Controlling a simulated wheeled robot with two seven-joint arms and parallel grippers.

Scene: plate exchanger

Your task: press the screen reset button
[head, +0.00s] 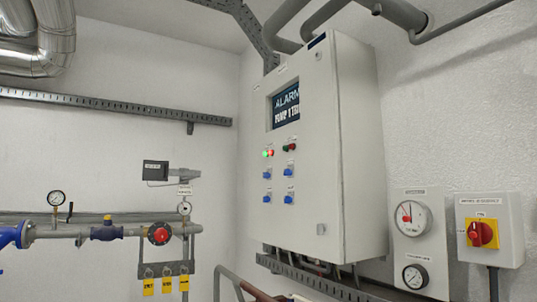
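A white control cabinet (358,170) hangs on the wall right of centre. Its dark screen (286,106) shows white text that reads "ALARM" with a second line beginning like "PUMP". Below the screen are a lit green and red lamp pair (268,153) and a darker green and red pair (289,148). Under them are several blue switches or buttons, one of them at the upper left (267,175). The labels are too small to read, so I cannot tell which control is the screen reset button. Neither of my grippers is in view.
At the left, a pipe run (80,233) carries gauges, a red handwheel (159,234) and yellow tags (167,285). A rail (230,277) stands low in front.

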